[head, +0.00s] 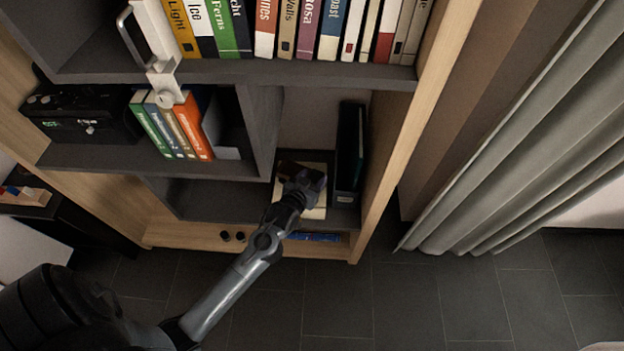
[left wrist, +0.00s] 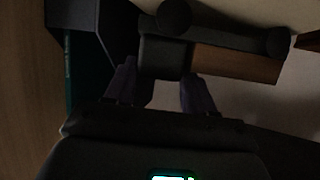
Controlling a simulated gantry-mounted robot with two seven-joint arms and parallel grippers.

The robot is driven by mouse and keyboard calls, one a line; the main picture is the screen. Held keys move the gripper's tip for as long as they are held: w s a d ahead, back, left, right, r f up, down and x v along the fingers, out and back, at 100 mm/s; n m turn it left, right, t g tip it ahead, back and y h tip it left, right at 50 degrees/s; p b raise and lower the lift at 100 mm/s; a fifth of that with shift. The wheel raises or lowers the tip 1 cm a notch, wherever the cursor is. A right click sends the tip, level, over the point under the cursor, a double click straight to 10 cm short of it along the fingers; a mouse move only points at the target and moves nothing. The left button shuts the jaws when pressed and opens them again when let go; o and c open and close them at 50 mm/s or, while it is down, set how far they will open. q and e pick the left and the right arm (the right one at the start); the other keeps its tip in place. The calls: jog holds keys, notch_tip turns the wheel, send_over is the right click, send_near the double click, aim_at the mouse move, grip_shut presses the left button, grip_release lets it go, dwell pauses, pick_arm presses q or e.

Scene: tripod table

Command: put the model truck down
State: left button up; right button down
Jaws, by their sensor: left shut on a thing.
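The model truck shows best in the left wrist view (left wrist: 235,63), with dark round wheels, a dark front block and a brown wooden body. In the head view the truck (head: 288,168) is a small dark shape in the lower right compartment of the shelf, partly hidden by my gripper. My left gripper (left wrist: 160,90) is shut on the truck, its fingers on either side of the dark block. In the head view the left gripper (head: 300,186) reaches into that compartment. I cannot tell whether the truck touches the surface under it. My right gripper is not in view.
A pale flat thing (head: 317,211) lies under the gripper. Dark upright binders (head: 349,150) stand just right of it. Books (head: 180,125) and a black box (head: 80,115) fill the compartment to the upper left. The compartment floor (head: 215,200) left of the gripper is clear.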

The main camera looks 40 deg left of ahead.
pick_arm(q)
jog(key=o, duration=1.3)
jog(key=shift+f, duration=0.1)
jog(key=shift+s+r, duration=0.1)
jog(key=shift+r, duration=0.1)
jog(key=s+d+r+m+g+h+p, duration=0.1)
jog(key=s+d+r+g, duration=0.1)
jog(key=s, duration=0.6)
jog(key=s+d+r+m+g+h+p, duration=0.1)
jog(key=s+d+r+m+g+p, duration=0.1)
jog(key=s+d, duration=0.4)
jog(key=s+d+r+m+g+h+p, duration=0.2)
jog(key=s+d+r+g, duration=0.1)
jog(key=s, duration=0.8)
jog(key=shift+s+d+r+g, duration=0.15)
jog(key=shift+s+d+g, duration=0.1)
jog(key=shift+g, duration=0.35)
jog(key=shift+s+d+r+g, duration=0.1)
jog(key=shift+d+g, duration=0.1)
jog(key=shift+g, duration=0.4)
